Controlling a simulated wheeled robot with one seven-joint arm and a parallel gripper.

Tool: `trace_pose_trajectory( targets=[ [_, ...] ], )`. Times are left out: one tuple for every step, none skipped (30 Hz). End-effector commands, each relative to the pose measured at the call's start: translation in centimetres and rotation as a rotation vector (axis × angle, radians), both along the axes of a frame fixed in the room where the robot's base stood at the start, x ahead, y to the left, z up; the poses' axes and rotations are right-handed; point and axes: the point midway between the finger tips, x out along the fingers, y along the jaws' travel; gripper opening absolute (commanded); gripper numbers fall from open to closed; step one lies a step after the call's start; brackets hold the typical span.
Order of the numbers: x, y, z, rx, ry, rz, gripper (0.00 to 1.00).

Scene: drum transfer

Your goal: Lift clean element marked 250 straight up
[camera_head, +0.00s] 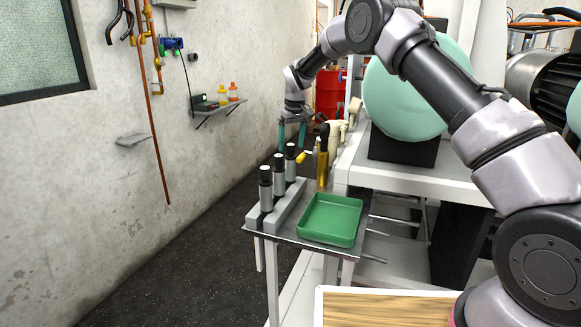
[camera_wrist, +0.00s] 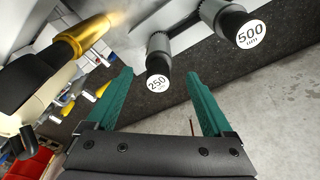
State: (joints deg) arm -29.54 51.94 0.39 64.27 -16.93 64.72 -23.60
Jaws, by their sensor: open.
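The element marked 250 (camera_wrist: 157,80) shows its black cap and white label in the wrist view, between my two teal fingers but beyond their tips. My gripper (camera_head: 292,134) is open and empty. In the head view it hangs above the farthest of three grey, black-capped elements (camera_head: 290,164) standing upright in a grey rack (camera_head: 295,192). The labels cannot be read there. An element marked 500 (camera_wrist: 244,28) stands beside the 250 one, outside my fingers to the upper right in the wrist view.
A green tray (camera_head: 331,219) sits on the small table right of the rack. A brass-coloured cylinder (camera_head: 323,168) stands close to the right of the farthest element; it also shows in the wrist view (camera_wrist: 82,40). A wall shelf (camera_head: 222,106) is farther left.

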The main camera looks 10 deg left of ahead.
Motion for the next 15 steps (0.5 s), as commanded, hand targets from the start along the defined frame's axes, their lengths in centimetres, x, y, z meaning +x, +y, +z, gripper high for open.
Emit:
trace_pose_trajectory(
  targets=[
    [0.1, 0.0, -1.1, -0.002, 0.003, 0.000, 0.86],
    [0.1, 0.1, -1.5, -0.002, 0.003, -0.001, 0.86],
    [0.2, 0.1, -2.1, -0.002, 0.003, -0.001, 0.86],
    [0.3, 0.2, -2.5, -0.003, 0.002, 0.000, 0.86],
    [0.3, 0.2, -2.8, -0.002, 0.001, 0.000, 0.86],
    [0.4, 0.2, -3.1, -0.001, 0.002, -0.001, 0.86],
    [0.4, 0.2, -3.3, 0.000, 0.001, -0.001, 0.86],
    [0.4, 0.2, -3.4, 0.000, 0.001, -0.001, 0.86],
    [0.5, 0.3, -3.7, 0.000, 0.001, -0.001, 0.86],
    [0.5, 0.3, -3.9, 0.000, 0.001, -0.001, 0.86],
    [0.6, 0.3, -4.3, 0.000, 0.001, -0.001, 0.86],
    [0.7, 0.4, -4.8, -0.001, 0.002, -0.001, 0.86],
    [0.8, 0.4, -5.2, -0.001, 0.002, -0.001, 0.86],
    [0.9, 0.5, -5.7, -0.001, 0.002, -0.001, 0.86],
    [1.0, 0.5, -6.4, -0.001, 0.003, -0.001, 0.86]
  ],
)
